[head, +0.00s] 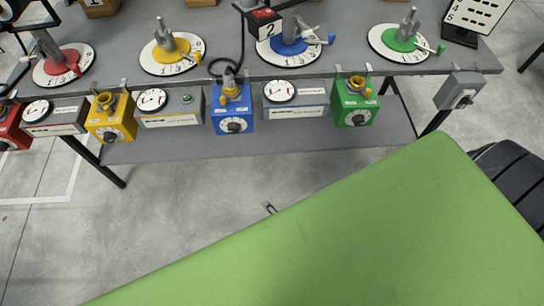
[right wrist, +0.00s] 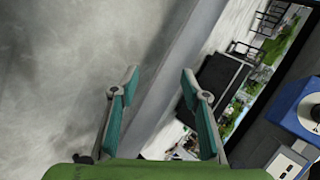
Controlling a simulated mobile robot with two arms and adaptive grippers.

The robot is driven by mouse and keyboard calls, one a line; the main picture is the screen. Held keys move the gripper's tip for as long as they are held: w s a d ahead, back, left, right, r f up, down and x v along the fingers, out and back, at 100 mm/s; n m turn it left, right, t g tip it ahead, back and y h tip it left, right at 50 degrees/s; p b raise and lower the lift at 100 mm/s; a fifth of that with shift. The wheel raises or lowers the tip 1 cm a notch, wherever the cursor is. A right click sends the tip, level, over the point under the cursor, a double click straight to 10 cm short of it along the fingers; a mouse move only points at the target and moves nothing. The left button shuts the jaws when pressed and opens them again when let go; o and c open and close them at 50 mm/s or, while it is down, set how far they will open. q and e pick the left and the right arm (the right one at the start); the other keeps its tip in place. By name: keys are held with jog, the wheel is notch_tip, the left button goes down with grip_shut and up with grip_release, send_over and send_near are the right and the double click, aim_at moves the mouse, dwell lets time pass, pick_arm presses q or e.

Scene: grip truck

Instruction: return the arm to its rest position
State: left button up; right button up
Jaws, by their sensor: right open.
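My right gripper (right wrist: 160,76) shows in the right wrist view. Its two teal and grey fingers are spread apart, with nothing between them. Behind the fingers are the grey floor and a grey slanted band. In the head view a large green surface, apparently part of my own body, fills the lower right and hides what is under it. A small dark tip shows at its upper left edge; I cannot tell what it is. My left gripper is not in view.
A grey table (head: 345,72) crosses the top of the head view, carrying dials with coloured valves. A yellow box (head: 110,128), a blue box (head: 232,118) and a green box (head: 356,112) hang along its front edge. The floor (head: 150,225) in front is clear.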

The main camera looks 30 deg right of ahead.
jog(key=s+d+f+n+g, duration=0.2)
jog(key=s+n, duration=0.4)
jog(key=s, duration=0.3)
jog(key=s+d+f+n+g, duration=0.3)
jog(key=s+f+n, duration=0.3)
jog(key=s, duration=0.4)
jog(key=s+d+f+n+g, duration=0.2)
jog(key=s+f+n+g, duration=0.2)
jog(key=s, duration=0.5)
notch_tip(320, 180, down, 2)
jog(key=shift+s+d+f+n+h, duration=0.15)
jog(key=shift+s+n+h, duration=0.15)
jog(key=shift+n, duration=0.7)
